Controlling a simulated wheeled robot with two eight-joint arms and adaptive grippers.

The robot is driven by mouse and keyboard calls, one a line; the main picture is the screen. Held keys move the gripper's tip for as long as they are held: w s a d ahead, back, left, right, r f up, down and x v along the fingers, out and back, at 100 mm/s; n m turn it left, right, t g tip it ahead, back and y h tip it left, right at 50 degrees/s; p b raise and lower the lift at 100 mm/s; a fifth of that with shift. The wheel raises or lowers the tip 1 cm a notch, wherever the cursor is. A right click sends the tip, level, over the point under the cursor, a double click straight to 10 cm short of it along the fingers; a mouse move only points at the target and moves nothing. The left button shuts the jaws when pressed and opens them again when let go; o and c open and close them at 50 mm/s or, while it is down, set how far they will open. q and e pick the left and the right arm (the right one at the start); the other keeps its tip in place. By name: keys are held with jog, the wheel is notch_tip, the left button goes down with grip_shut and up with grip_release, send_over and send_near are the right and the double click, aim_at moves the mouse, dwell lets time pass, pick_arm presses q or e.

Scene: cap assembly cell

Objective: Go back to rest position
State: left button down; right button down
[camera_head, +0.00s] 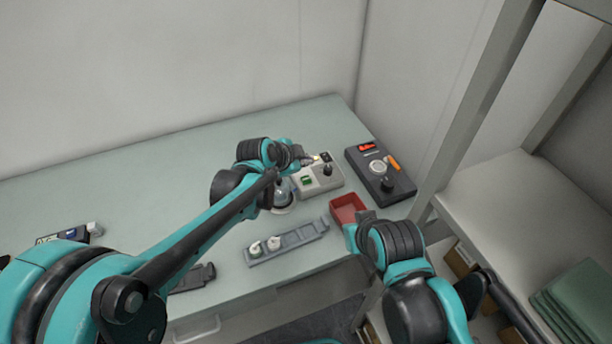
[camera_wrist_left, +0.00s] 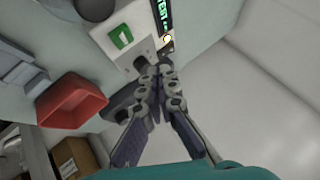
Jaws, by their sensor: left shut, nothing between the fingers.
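My left gripper (camera_head: 308,160) is over the grey control box (camera_head: 318,178) at the back of the table. The left wrist view shows its fingers (camera_wrist_left: 158,80) shut with nothing between them, their tips close to the box's dark knob (camera_wrist_left: 142,62) and lit round button (camera_wrist_left: 167,39). Whether they touch the box I cannot tell. The box also has a green switch (camera_wrist_left: 121,37) and a lit display. My right gripper (camera_head: 362,220) is beside the red bin (camera_head: 347,207), partly hidden by its own wrist; its fingers are too unclear to judge.
A dark device (camera_head: 402,187) with a red display and orange handle stands at the back right. A grey rack (camera_head: 308,235) holding small white-topped parts lies near the front edge. A shelf (camera_head: 520,195) with green folded cloth (camera_head: 585,300) is at right. The table's back left is clear.

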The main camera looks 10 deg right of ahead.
dwell(0.7)
pick_arm(q)
jog(key=s+a+r+n+y, duration=0.1)
jog(key=s+a+r+n, duration=0.1)
jog(key=s+a+n, duration=0.35)
jog(key=s+a+r+n+y, duration=0.1)
jog(key=s+a+r+n, duration=0.15)
jog(key=a, duration=0.65)
jog(key=s+a+f+n+y, duration=0.4)
jog(key=s+a+n, duration=0.5)
jog(key=s+a, duration=0.6)
jog(key=shift+s+n, duration=0.3)
jog(key=shift+s, duration=0.1)
jog(key=shift+f, duration=0.1)
dwell(1.6)
